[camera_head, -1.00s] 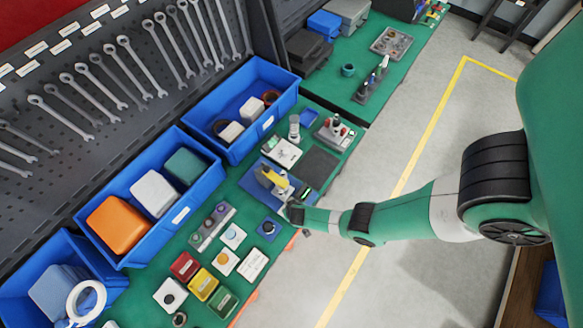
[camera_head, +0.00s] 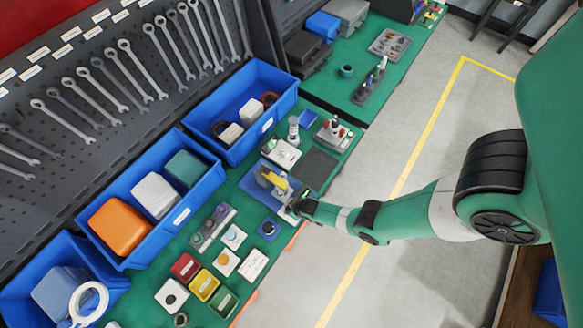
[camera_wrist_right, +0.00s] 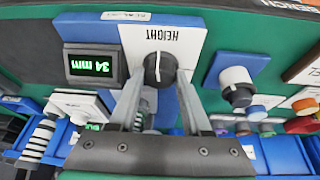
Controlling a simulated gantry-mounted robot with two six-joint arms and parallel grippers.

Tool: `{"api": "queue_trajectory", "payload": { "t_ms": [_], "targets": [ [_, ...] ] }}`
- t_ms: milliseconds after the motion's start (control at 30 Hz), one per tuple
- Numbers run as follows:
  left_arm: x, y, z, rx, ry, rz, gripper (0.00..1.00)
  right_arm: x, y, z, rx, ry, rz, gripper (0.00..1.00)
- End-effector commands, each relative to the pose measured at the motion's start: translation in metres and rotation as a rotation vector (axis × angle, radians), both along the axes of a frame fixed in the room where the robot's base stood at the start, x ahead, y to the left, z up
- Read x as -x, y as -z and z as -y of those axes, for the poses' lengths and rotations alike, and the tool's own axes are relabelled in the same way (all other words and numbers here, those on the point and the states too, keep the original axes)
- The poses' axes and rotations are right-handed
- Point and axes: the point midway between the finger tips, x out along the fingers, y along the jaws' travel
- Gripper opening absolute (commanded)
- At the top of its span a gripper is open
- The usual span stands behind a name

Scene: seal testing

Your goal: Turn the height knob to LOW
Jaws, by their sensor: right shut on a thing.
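The height knob (camera_wrist_right: 152,74) is a dark round knob on a white panel marked HEIGHT (camera_wrist_right: 160,36) in the right wrist view. Its white pointer line runs roughly up and down in that picture. My right gripper (camera_wrist_right: 158,82) is shut on the knob, one finger on each side; in the head view it (camera_head: 292,204) is at the front edge of the blue test station (camera_head: 254,192), hiding the knob. A small display (camera_wrist_right: 90,65) beside the panel reads 34 mm in green. I see no LOW mark. My left gripper is not in view.
A yellow part (camera_head: 274,178) stands on the station behind my right gripper. A small blue block with a dark knob (camera_head: 268,229) is close by. Coloured boxes and a white card (camera_head: 252,266) lie nearer. Blue bins (camera_head: 118,262) line the back. The floor beyond the table is open.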

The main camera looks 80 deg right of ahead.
Motion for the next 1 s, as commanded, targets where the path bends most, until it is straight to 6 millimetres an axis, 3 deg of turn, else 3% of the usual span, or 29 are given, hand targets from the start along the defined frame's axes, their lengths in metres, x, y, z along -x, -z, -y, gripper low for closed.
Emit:
{"api": "queue_trajectory", "payload": {
  "t_ms": [267, 800, 1000],
  "targets": [
    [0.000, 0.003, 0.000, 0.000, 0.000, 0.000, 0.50, 0.001, 0.001, 0.003, -0.001, -0.251, 0.002, 0.00],
    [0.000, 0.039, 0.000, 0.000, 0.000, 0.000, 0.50, 0.001, 0.004, 0.007, 0.002, -0.772, 0.001, 0.00],
    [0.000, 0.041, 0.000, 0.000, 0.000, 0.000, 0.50, 0.001, 0.000, 0.008, 0.002, -0.965, -0.002, 0.00]
  ]
}}
